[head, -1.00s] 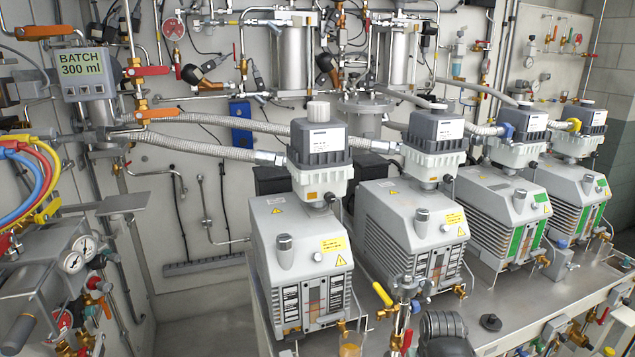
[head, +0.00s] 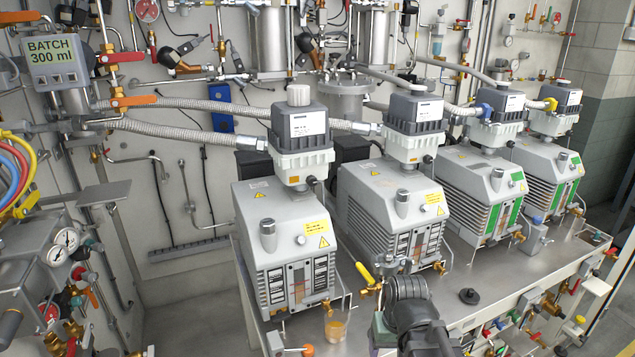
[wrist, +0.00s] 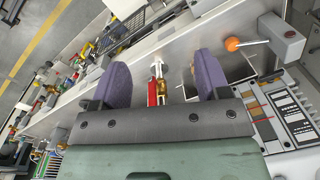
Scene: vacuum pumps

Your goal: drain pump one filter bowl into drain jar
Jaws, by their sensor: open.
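Pump one appears to be the leftmost grey pump (head: 285,245), with a dark and white filter housing (head: 300,135) on top. A small clear jar with amber contents (head: 335,329), likely the drain jar, stands on the bench at its front. In the wrist view my gripper (wrist: 160,72) is open, its two purple pads apart. A brass fitting (wrist: 160,70) and a red lever (wrist: 152,93) show between the pads; contact cannot be told. In the head view my dark wrist hides its fingers. A yellow-handled brass valve (head: 365,273) is left of my wrist.
Other pumps (head: 392,205) stand in a row to the right, on the metal bench (head: 500,283). An orange-knobbed lever (wrist: 232,44) is right of my gripper in the wrist view. A display (head: 58,62) reads BATCH 300 ml. A black knob (head: 469,296) sits on clear bench.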

